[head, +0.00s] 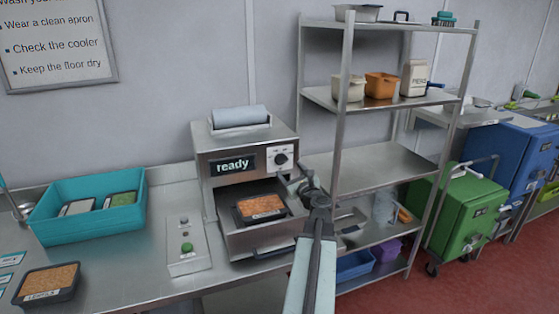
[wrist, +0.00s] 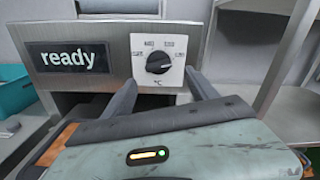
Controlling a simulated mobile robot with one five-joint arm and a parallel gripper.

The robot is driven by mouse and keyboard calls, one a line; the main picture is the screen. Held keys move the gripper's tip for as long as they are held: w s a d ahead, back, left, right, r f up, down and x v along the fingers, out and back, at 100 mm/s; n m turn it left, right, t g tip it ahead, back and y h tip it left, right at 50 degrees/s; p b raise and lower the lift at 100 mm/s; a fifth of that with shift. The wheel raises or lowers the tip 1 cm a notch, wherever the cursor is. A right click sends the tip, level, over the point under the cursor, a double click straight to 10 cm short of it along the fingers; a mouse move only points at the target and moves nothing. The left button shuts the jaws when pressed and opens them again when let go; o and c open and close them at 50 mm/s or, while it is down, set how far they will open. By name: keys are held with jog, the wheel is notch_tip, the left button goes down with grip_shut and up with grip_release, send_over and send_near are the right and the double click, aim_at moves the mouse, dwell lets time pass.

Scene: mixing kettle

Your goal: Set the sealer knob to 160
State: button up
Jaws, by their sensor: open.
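The sealer (head: 232,175) is a steel box with a film roll on top and a display reading "ready". Its black knob (head: 281,158) sits on a white dial plate at the front right. In the wrist view the knob (wrist: 159,63) is near the middle, its bar slanting from lower left to upper right. The dial numbers are too small to read surely, and I cannot tell which one it points at. My gripper (head: 297,183) is open and empty, just in front of and below the knob. In the wrist view its fingers (wrist: 160,82) stand apart on either side below the knob.
A tray of orange food (head: 261,208) sits in the sealer's open drawer. A control box with a green button (head: 187,247) stands left of it. A teal crate (head: 88,205) and another food tray (head: 46,285) are further left. A steel shelf rack (head: 385,165) stands close on the right.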

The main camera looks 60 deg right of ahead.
aim_at(282, 161)
jog(key=x, duration=0.6)
jog(key=shift+w, duration=0.35)
jog(key=shift+d, duration=0.1)
jog(key=shift+c, duration=0.3)
jog(key=c, duration=1.3)
jog(key=n, duration=0.8)
jog(key=shift+s+d+r+n, duration=0.1)
jog(key=shift+s+n, duration=0.05)
jog(key=shift+n, duration=0.15)
jog(key=o, duration=0.9)
jog(key=shift+n, duration=0.7)
jog(key=o, duration=0.5)
